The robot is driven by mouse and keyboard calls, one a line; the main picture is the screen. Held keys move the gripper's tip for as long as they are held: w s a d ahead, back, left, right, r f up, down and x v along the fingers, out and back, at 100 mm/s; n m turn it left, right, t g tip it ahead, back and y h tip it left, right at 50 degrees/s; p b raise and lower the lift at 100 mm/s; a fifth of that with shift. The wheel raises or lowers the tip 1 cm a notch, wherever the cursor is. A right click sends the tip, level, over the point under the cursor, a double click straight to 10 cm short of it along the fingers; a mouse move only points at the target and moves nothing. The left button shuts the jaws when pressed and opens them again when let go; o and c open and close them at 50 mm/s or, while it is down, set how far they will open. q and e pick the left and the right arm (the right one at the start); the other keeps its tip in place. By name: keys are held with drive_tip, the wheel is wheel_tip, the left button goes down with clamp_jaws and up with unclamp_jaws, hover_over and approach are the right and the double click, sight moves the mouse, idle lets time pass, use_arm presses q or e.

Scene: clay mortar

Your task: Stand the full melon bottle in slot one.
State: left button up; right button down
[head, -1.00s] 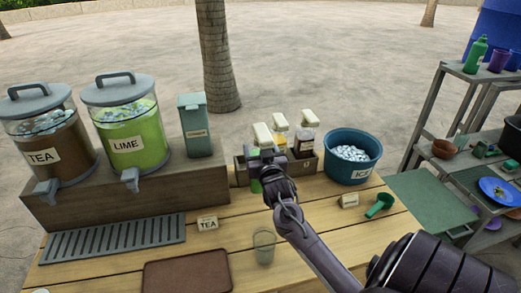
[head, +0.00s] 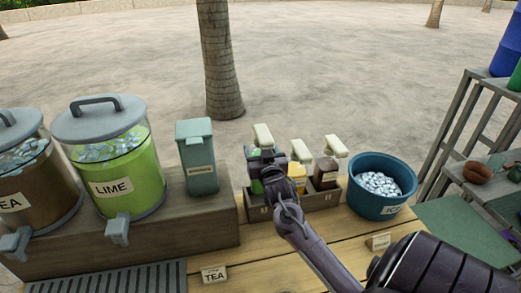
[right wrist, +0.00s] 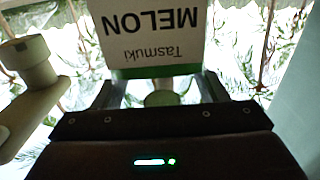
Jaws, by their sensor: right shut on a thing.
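The melon bottle, with green contents and a cream pump top (head: 263,136), is upright at the left end of the wooden rack (head: 322,200). My right gripper (head: 267,168) is shut on it and hides much of its body. In the right wrist view the bottle's white label (right wrist: 155,30) reads MELON upside down between the fingers. I cannot tell whether its base rests in the left slot or is just above it. A yellow bottle (head: 299,178) and a dark brown bottle (head: 326,172) stand in the rack to its right. My left gripper is not in view.
The blue ice tub (head: 380,205) stands right of the rack. A teal canister (head: 197,165), the lime dispenser (head: 115,180) and the tea dispenser (head: 25,190) stand to the left. A TEA sign (head: 214,274) is on the table in front. A shelf stands at the far right.

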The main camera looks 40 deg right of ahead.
drive_tip(key=shift+w+d+f+b, duration=0.1)
drive_tip(key=shift+f+b, duration=1.1)
drive_tip(key=shift+f, duration=0.4)
drive_tip(key=shift+w+f+b, duration=0.1)
drive_tip(key=shift+f+b, duration=1.05)
drive_tip(key=shift+f, duration=0.45)
drive_tip(key=shift+s, duration=0.1)
drive_tip(key=shift+f, duration=0.5)
drive_tip(key=shift+c, duration=0.9)
unclamp_jaws()
drive_tip(key=shift+o, duration=0.9)
drive_tip(key=shift+f, duration=0.25)
drive_tip(key=shift+s+r, duration=0.1)
